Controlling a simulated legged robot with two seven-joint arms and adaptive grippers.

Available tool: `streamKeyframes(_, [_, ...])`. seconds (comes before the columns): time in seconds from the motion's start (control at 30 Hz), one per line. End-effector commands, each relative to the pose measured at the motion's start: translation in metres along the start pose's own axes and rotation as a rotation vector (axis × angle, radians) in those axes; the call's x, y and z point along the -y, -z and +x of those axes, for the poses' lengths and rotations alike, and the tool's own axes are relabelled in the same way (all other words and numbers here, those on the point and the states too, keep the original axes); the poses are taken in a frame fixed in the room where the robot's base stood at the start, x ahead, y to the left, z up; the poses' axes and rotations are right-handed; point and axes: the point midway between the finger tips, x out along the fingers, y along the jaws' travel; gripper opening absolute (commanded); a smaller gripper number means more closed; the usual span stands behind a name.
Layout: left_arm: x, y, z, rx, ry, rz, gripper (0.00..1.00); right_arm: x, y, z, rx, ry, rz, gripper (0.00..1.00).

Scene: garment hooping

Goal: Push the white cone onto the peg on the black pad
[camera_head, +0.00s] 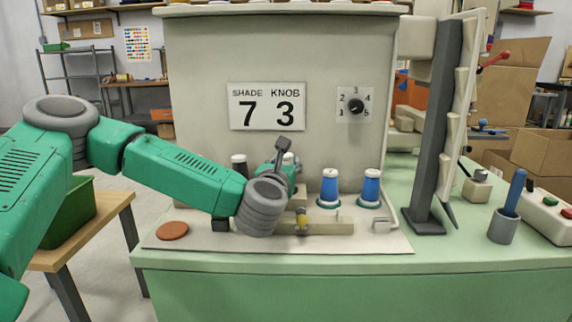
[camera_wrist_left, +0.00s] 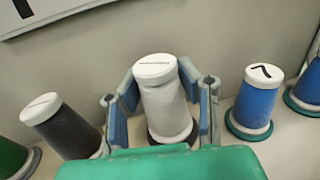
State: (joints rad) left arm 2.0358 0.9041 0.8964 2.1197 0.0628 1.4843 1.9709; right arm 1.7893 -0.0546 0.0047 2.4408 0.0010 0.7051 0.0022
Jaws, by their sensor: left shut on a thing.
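The white cone (camera_wrist_left: 166,105) stands roughly upright between the blue-lined fingers of my left gripper (camera_wrist_left: 160,88) in the left wrist view. The fingers are shut on it from both sides. A dark rim, part of the black pad (camera_wrist_left: 153,136), shows under its lower edge. The peg is hidden, and I cannot tell whether the cone sits fully down on the pad. In the head view my left gripper (camera_head: 284,166) is among the row of cones at the panel and mostly hides the white cone. My right gripper is not in view.
A dark cone (camera_wrist_left: 66,129) stands left of my gripper and a blue cone (camera_wrist_left: 256,98) right of it, both close by. Another blue cone (camera_head: 370,186) is further right. A beige bar with a brass fitting (camera_head: 302,219) lies in front. The grey panel (camera_head: 200,55) rises behind.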

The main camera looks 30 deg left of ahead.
Motion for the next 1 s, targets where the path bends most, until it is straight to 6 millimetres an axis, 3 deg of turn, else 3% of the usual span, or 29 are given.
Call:
streamKeyframes(0.63, [-0.0001,0.011,0.0003,-0.003,0.0,0.001,0.0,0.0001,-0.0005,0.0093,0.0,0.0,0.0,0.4])
streamKeyframes(0.67, [-0.0001,0.0112,0.0003,-0.003,0.0,0.001,0.36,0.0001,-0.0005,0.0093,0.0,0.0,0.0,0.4])
streamKeyframes(0.7, [-0.0001,0.0113,0.0003,-0.003,0.001,0.001,0.5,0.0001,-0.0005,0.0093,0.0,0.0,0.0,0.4])
streamKeyframes(1.0, [-0.0001,0.0101,0.0,-0.001,0.0,0.0,0.54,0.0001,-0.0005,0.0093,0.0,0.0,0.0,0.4])
